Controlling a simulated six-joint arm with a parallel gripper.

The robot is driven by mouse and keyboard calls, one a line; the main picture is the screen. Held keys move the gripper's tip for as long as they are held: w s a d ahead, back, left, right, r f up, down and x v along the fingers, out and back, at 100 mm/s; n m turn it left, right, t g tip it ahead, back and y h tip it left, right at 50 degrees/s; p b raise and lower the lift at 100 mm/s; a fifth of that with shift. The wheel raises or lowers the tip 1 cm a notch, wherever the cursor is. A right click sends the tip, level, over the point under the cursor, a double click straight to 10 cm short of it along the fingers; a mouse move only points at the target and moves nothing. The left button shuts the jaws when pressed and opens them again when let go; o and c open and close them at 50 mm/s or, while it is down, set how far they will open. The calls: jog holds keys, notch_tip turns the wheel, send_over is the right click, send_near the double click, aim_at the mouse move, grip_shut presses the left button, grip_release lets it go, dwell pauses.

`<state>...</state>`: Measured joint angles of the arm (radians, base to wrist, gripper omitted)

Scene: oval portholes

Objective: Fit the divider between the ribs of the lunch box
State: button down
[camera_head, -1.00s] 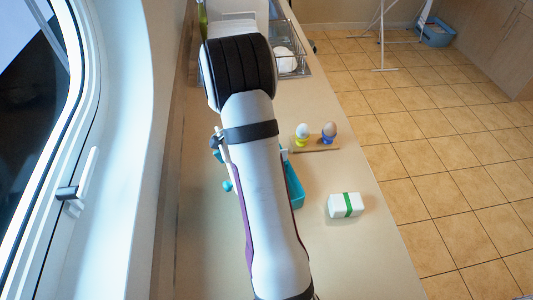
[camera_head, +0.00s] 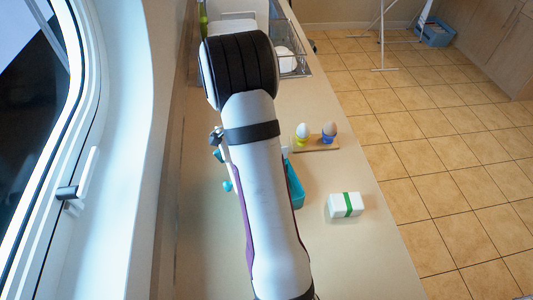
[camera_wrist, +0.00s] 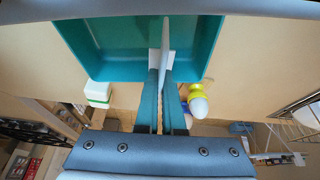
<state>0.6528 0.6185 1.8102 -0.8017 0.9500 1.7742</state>
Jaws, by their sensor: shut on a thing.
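The teal lunch box (camera_wrist: 105,55) fills the top of the wrist view, open towards the camera. In the head view only a right-hand strip of it (camera_head: 296,190) shows beside my arm. My gripper (camera_wrist: 161,78) is shut on the pale, thin divider (camera_wrist: 165,42), seen almost edge-on. The divider overlaps the middle of the box in the wrist view; I cannot tell how deep it sits. The ribs are not clear, so its fit between them cannot be told. My arm hides the gripper and divider in the head view.
A white block with a green band (camera_head: 346,205) lies right of the box. Two egg cups with eggs (camera_head: 303,132) (camera_head: 329,132) stand on a small wooden board (camera_head: 316,146) behind it. A wire rack (camera_head: 291,55) is at the back. The front right counter is clear.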

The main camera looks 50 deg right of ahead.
jog(key=c, duration=0.6)
grip_release()
jog(key=shift+o, duration=0.2)
jog(key=shift+r, duration=3.5)
